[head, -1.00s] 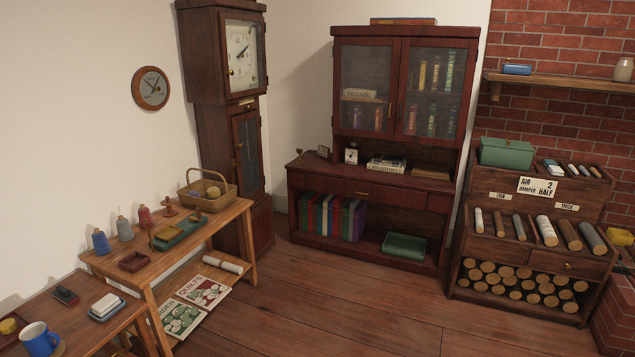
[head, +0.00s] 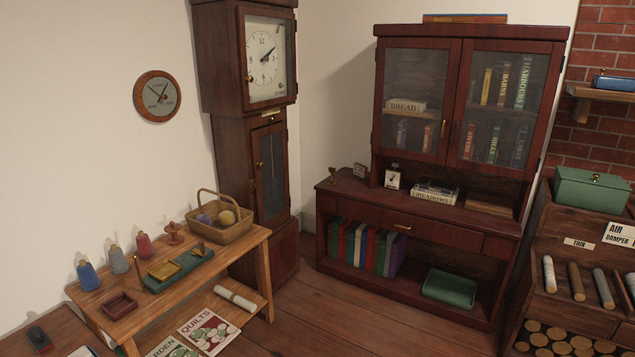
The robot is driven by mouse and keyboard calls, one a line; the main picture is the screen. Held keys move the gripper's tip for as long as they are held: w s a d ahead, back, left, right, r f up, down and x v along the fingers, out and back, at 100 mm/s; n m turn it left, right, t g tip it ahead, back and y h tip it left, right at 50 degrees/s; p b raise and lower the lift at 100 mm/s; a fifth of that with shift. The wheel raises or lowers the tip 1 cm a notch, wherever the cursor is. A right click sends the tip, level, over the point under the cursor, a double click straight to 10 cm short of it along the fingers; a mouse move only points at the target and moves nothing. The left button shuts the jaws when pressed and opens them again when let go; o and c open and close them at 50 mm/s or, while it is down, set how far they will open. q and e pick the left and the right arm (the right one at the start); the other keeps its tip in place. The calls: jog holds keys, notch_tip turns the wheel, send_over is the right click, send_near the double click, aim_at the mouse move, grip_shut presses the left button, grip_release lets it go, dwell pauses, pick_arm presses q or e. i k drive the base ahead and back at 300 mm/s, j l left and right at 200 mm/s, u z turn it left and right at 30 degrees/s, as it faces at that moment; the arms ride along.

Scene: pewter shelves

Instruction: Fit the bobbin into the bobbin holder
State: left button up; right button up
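I cannot tell which of these pieces is the bobbin holder. Neither of my grippers is in view.
On the table (head: 243,246) are a wicker basket (head: 235,232) with yarn balls and a small reddish-brown tray (head: 119,305). The lower shelf holds a paper roll (head: 235,298) and magazines (head: 207,331). A tall clock (head: 232,150) stands behind. Floor (head: 340,315) is open at right.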

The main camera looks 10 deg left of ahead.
aim_at(165, 270)
jog(key=i+j+u, duration=0.1)
jog(key=i+u, duration=0.15)
jog(key=i, duration=0.75)
jog(key=i+l+u, duration=0.2)
jog(key=i, duration=0.85)
jog(key=j, duration=0.1)
